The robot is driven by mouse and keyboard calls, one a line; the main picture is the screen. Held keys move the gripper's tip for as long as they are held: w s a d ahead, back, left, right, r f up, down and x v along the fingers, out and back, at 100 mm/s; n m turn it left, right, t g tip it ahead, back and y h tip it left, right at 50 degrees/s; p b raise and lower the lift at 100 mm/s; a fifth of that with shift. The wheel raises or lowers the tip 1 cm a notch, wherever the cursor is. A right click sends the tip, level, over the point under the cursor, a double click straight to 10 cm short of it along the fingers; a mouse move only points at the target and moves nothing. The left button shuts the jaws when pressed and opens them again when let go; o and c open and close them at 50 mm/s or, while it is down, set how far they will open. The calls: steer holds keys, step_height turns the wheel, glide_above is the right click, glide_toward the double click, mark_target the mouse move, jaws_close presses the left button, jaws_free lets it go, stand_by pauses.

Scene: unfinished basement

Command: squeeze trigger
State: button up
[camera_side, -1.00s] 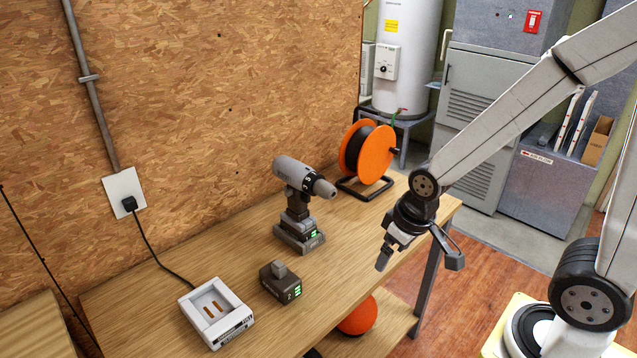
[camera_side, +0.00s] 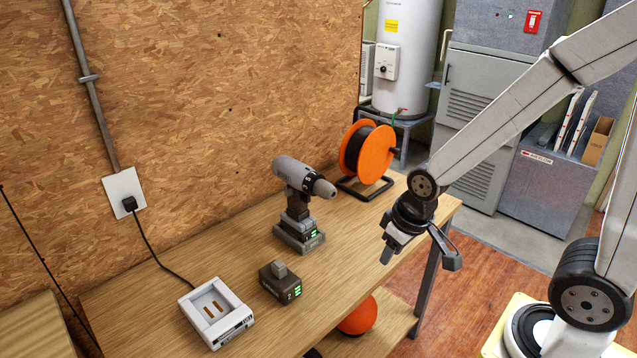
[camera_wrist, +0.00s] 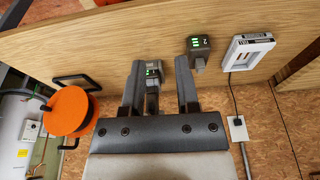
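A grey and black cordless drill (camera_side: 296,190) stands upright on the workbench, resting on its battery base with green lights. Its chuck points right, towards my arm. The trigger cannot be made out. My gripper (camera_side: 388,252) hangs above the bench's right edge, to the right of the drill and apart from it. In the wrist view my gripper (camera_wrist: 160,64) has its two fingers spread with nothing held. The drill (camera_wrist: 153,88) shows beyond the gap between them, its green-lit base at the top and the rest partly hidden.
A spare battery (camera_side: 281,283) and a white charger (camera_side: 216,314) sit on the front part of the workbench (camera_side: 345,265). An orange cable reel (camera_side: 368,152) stands behind the drill. A particle-board wall runs along the left. Bench space between drill and gripper is clear.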

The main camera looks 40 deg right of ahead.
steer(key=shift+w+a, duration=0.15)
steer(key=shift+w, duration=0.15)
steer(key=c, duration=0.3)
steer(key=w+a+m+t, duration=0.1)
steer(key=w+m, duration=0.1)
steer(key=w, duration=0.1)
steer(key=w+a+f+m+t, duration=0.1)
steer(key=w+m, duration=0.1)
steer(key=w, duration=0.1)
steer(key=w+a+f+m+t, duration=0.1)
steer(key=w+m+t, duration=0.1)
steer(key=w, duration=0.1)
steer(key=shift+w+m, duration=0.25)
steer(key=shift+m, duration=0.05)
jaws_close()
steer(key=w+d+f+m+t+h, duration=0.1)
steer(key=w+f+m+t+h, duration=0.1)
steer(key=m+h, duration=0.4)
steer(key=w+d+f+m+t+h, duration=0.1)
steer(key=w+f+m+t+h, duration=0.2)
steer(key=m, duration=1.1)
steer(key=shift+w+t+h, duration=0.5)
steer(key=shift+w+h, duration=0.05)
steer(key=shift+h, duration=1.35)
